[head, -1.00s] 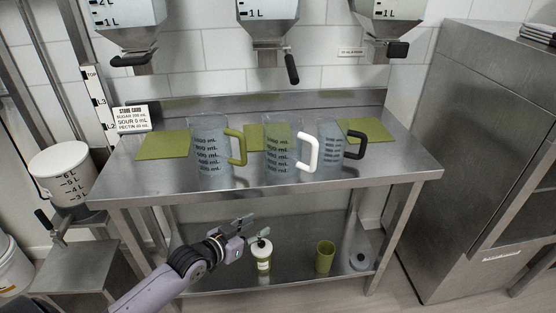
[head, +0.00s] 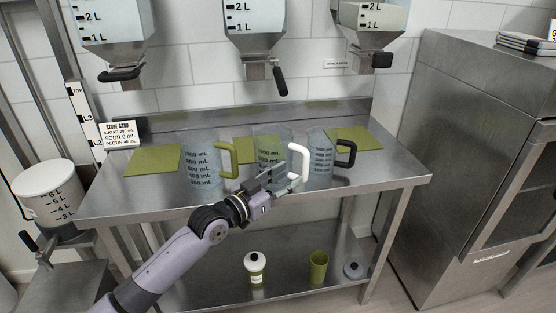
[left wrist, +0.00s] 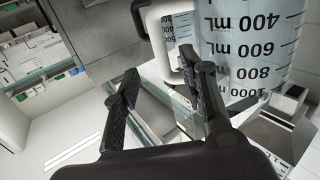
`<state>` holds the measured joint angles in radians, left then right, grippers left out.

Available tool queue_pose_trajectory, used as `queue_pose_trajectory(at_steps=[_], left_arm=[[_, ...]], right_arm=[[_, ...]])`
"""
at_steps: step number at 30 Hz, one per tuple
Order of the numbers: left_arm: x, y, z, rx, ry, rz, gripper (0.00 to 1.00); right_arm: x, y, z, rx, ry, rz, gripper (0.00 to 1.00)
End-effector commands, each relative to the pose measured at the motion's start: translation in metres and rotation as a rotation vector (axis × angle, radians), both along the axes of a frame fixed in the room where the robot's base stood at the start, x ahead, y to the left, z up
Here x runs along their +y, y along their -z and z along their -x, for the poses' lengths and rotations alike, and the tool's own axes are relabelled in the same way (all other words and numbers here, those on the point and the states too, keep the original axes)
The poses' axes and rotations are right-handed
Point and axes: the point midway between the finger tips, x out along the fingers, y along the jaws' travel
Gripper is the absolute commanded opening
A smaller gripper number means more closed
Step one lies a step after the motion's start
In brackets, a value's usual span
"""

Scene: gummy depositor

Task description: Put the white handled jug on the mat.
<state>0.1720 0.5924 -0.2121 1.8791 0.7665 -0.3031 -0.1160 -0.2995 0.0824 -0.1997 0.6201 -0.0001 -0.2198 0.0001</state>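The white handled jug (head: 266,146) is a clear measuring jug standing upright on the steel table, the middle of three; its white handle (head: 306,162) points right. My left gripper (head: 285,180) is in front of this jug, low by the handle, with its fingers apart and empty. In the left wrist view, the handle (left wrist: 152,40) lies just beyond the open fingertips (left wrist: 160,65), beside the jug's printed wall (left wrist: 250,45); I cannot tell if they touch. Green mats lie at left (head: 153,160), behind the white handled jug (head: 243,155) and at right (head: 355,138). My right gripper is not in view.
A jug with a green handle (head: 200,155) stands close on the left, and one with a black handle (head: 320,150) close on the right. Hoppers with dark levers (head: 280,82) hang above the table (head: 390,178). A small bottle (head: 256,272) and green cup (head: 318,268) stand on the lower shelf.

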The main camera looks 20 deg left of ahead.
Motion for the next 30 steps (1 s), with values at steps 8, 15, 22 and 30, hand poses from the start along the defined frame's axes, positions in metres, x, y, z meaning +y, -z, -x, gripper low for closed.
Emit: queue_pose_trajectory(at_steps=[8,15,22,30], left_arm=[[-0.01,-0.001,-0.024,0.0,0.0,0.001,0.39],[-0.021,-0.009,-0.054,0.0,-0.001,0.002,0.39],[-0.028,-0.006,-0.071,0.001,0.0,0.0,0.39],[-0.028,-0.005,-0.072,0.001,0.0,0.0,0.35]], right_arm=[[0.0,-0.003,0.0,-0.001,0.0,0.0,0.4],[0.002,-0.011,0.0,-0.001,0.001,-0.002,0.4],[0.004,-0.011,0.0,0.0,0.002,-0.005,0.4],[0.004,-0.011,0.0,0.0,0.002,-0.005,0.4]])
